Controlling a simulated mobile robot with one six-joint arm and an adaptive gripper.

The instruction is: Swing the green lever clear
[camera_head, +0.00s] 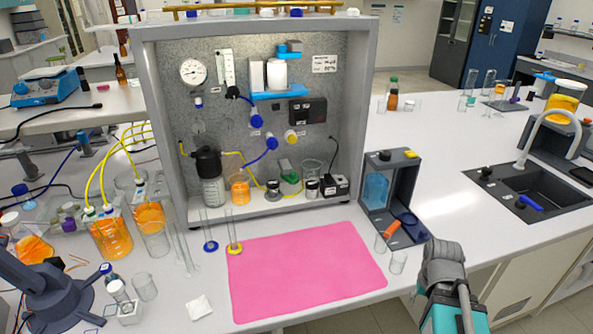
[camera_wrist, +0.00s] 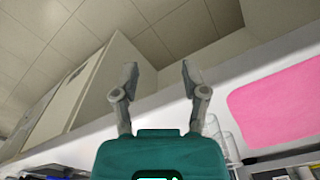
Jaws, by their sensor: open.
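A small green piece (camera_head: 288,175) sits low in the grey-framed rig (camera_head: 368,100), near the rig floor between a small dark-topped jar and a glass beaker. It is too small to tell for sure that it is the green lever, or how it is turned. The green piece does not show in the wrist view.
A pink mat (camera_head: 305,270) lies bare before the rig; it also shows in the wrist view (camera_wrist: 280,105). A grey stand with a blue bottle (camera_head: 376,188) and small glasses (camera_head: 398,262) stand between my gripper and the rig. Two cylinders (camera_head: 208,230) stand at the mat's left.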

